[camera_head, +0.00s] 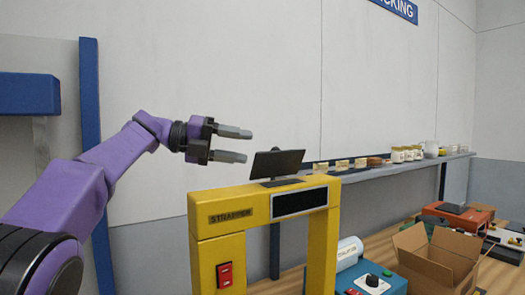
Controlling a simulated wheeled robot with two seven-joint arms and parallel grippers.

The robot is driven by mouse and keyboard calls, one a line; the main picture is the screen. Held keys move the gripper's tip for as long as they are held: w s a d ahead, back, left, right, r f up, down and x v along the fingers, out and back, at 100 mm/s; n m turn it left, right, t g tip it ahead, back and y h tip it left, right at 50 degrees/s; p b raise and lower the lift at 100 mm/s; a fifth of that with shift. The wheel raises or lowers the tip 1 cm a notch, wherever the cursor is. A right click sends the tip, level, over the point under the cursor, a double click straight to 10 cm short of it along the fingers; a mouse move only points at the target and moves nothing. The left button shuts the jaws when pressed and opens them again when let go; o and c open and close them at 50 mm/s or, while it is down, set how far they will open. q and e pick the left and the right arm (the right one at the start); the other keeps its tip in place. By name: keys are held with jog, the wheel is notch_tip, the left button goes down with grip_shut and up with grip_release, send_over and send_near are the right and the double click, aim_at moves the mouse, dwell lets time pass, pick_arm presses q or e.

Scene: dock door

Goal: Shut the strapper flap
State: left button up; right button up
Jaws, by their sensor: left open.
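The yellow strapper (224,240) stands in the middle of the view, with a label on its front and a red switch on its left leg. A dark flap (277,163) stands raised and tilted on its top. My left gripper (240,145) is open and empty, just left of the flap and above the strapper's top. Its fingers point right, and a gap appears between them and the flap. My right gripper is not in view.
An open cardboard box (436,262), a blue device with a dial (374,281) and a white roll (349,250) are right of the strapper. A shelf (395,164) with jars runs along the wall behind. A blue post (90,150) stands at left.

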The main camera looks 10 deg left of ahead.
aim_at(272, 150)
pick_arm(q)
jog(key=p+x, duration=0.1)
jog(key=x, duration=0.4)
jog(key=shift+w+d, duration=0.15)
jog(key=shift+d, duration=0.1)
jog(key=shift+w+d+f, duration=0.15)
jog(key=shift+d+f, duration=0.05)
jog(key=shift+d, duration=0.1)
grip_shut()
jog(key=shift+p, duration=0.3)
jog(key=shift+a, duration=0.1)
